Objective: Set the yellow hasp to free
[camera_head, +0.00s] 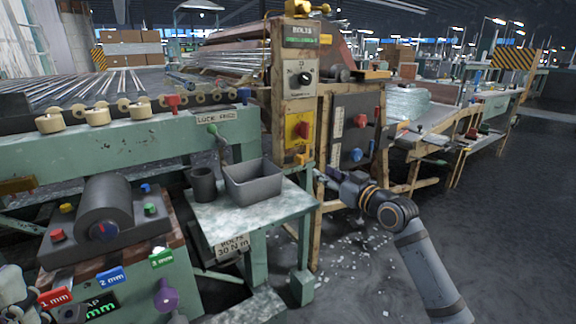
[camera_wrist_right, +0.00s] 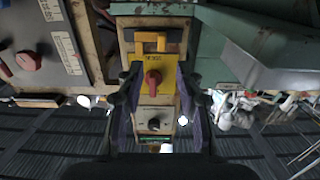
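The yellow hasp (camera_head: 301,159) is a small yellow piece low on the front of the narrow control post, below a yellow plate with a red rotary switch (camera_head: 303,130). In the right wrist view, where the post appears upside down, the hasp (camera_wrist_right: 150,42) is above the red switch (camera_wrist_right: 153,80). My right gripper (camera_head: 322,174) is beside the post, low and to the right of the hasp. In the wrist view its fingers (camera_wrist_right: 157,95) are spread, with nothing between them touching. Grey and white parts at the lower left edge may be my left arm; its fingertips cannot be made out.
The post (camera_head: 292,85) also carries a black dial (camera_head: 303,79). A dark panel (camera_head: 355,130) with red and blue knobs stands right of it. A grey bin (camera_head: 253,182) and dark cup (camera_head: 203,185) stand on a small table at left. Floor at right is open.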

